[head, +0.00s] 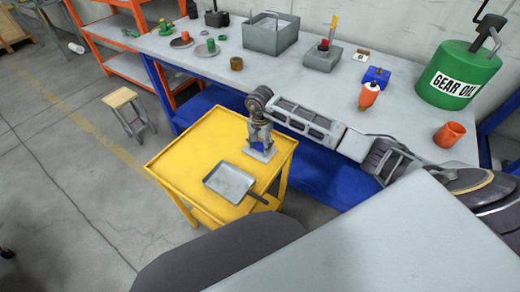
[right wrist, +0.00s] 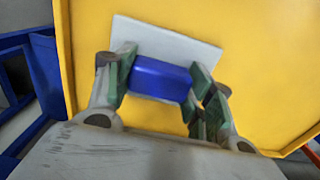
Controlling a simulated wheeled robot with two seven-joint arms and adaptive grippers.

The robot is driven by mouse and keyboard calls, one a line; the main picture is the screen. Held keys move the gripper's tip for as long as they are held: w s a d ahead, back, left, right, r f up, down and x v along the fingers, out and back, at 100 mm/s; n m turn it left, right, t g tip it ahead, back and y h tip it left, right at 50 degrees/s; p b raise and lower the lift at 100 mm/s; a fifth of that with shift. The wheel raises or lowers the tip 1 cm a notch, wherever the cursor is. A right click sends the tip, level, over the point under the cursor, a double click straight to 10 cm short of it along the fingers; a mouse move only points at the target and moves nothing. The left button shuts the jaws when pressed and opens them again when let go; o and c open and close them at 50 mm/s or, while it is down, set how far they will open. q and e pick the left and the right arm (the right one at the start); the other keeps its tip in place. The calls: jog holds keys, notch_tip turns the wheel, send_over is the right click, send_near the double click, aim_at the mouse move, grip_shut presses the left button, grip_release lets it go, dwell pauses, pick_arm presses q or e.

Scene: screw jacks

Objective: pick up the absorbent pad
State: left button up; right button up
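A flat pale square, which looks like the absorbent pad (head: 262,154), lies on or just above the yellow cart top. It also shows in the right wrist view (right wrist: 208,53), behind a blue block (right wrist: 160,79). I cannot tell whether block and pad are joined. My right gripper (head: 259,141) points down over the cart. In the right wrist view its green-padded fingers (right wrist: 161,80) are drawn in against both ends of the blue block. Part of the pad is hidden by the block and fingers. My left gripper is not in view.
A grey tray (head: 229,182) with a dark handle lies on the yellow cart (head: 185,165), close to the pad. The workbench (head: 220,72) behind holds a grey bin (head: 270,38), an orange bottle (head: 368,96) and a green gear oil can (head: 458,75). A stool (head: 120,98) stands left.

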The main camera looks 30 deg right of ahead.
aim_at(260, 144)
jog(key=shift+c, duration=1.4)
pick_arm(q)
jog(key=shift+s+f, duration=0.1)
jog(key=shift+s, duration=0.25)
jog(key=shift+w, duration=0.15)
pick_arm(e)
jog(key=shift+r, duration=0.1)
